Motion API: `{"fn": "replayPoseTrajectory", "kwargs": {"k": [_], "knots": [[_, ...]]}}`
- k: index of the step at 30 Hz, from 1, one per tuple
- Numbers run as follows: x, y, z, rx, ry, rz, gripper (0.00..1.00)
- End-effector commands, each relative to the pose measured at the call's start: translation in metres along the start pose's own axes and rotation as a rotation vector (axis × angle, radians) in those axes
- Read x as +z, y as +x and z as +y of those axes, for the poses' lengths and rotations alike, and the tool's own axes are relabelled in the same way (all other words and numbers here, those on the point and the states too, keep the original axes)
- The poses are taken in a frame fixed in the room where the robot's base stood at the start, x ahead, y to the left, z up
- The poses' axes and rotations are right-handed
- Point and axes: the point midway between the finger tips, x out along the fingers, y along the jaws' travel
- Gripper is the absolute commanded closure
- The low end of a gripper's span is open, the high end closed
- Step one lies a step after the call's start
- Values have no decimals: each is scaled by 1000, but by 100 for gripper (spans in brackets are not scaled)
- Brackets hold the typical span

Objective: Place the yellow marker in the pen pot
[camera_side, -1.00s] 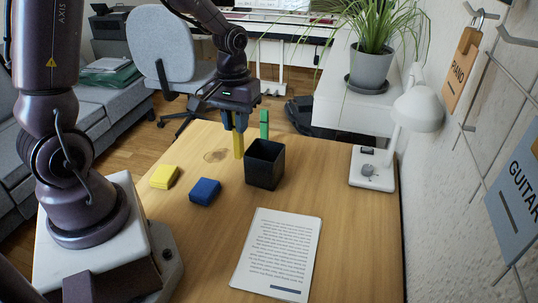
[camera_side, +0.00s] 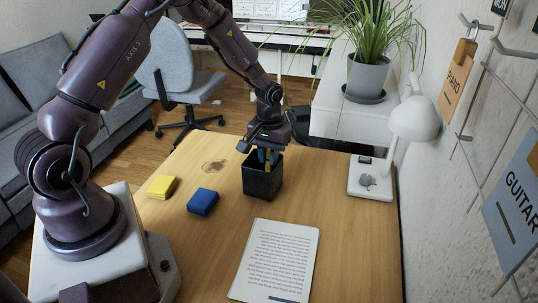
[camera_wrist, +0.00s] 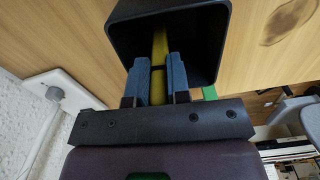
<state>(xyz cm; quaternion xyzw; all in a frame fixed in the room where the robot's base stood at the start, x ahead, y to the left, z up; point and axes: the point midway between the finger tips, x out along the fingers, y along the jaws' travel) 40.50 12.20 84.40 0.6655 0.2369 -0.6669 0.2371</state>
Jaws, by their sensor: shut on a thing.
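The pen pot (camera_side: 262,183) is a black square open-topped box on the wooden table in the side view. My gripper (camera_side: 266,155) is right over its mouth, pointing down. It is shut on the yellow marker (camera_wrist: 159,48), which stands between the blue-grey fingers in the wrist view. The marker reaches inside the pot (camera_wrist: 222,30); its lower end is deep in the shade there, and I cannot tell whether it touches the bottom. In the side view only a small part of the marker (camera_side: 268,164) shows between the fingers.
A yellow block (camera_side: 161,187) and a blue block (camera_side: 202,202) lie left of the pot. A printed sheet (camera_side: 275,262) lies in front. A white lamp (camera_side: 372,178) stands at the right. A green thing (camera_wrist: 209,93) shows beside the pot in the wrist view.

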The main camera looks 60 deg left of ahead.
Motion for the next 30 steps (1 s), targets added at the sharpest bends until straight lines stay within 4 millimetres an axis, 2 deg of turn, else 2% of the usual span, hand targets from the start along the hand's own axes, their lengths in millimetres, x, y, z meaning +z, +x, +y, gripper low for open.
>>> {"fn": "replayPoseTrajectory", "kwargs": {"k": [10,11,12,21,26,30], "knots": [[0,3,0,0,0,1,100],[0,3,0,1,0,2,76],[0,3,0,1,0,2,72],[0,0,0,1,0,2,72],[-1,-20,0,2,-1,5,72],[-1,-50,0,2,-1,7,72]]}}
